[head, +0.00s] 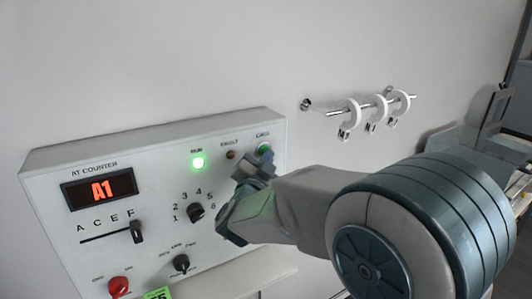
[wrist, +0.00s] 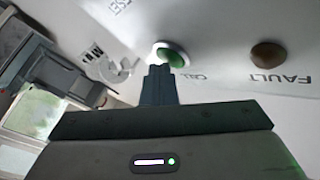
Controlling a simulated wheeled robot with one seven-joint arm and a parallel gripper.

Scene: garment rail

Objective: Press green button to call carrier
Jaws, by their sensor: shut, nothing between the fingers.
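The green button (head: 264,149), labelled CALL, is at the upper right of the white control panel (head: 150,143). The green button also shows in the wrist view (wrist: 172,55), upside down, just beyond my fingertips. My gripper (head: 262,158) is shut and empty, its tips at the lower edge of the button in the head view. In the wrist view my gripper (wrist: 160,70) overlaps the button's lower part. I cannot tell whether the tips touch it. The display (head: 99,189) reads A1.
The green RUN lamp (head: 198,162) is lit and the FAULT lamp (head: 231,155) is dark. A rotary selector (head: 196,212), a slider (head: 137,231), a small black knob (head: 181,263) and a red knob (head: 118,286) are on the panel. A rail (head: 398,104) with white rings is at the right.

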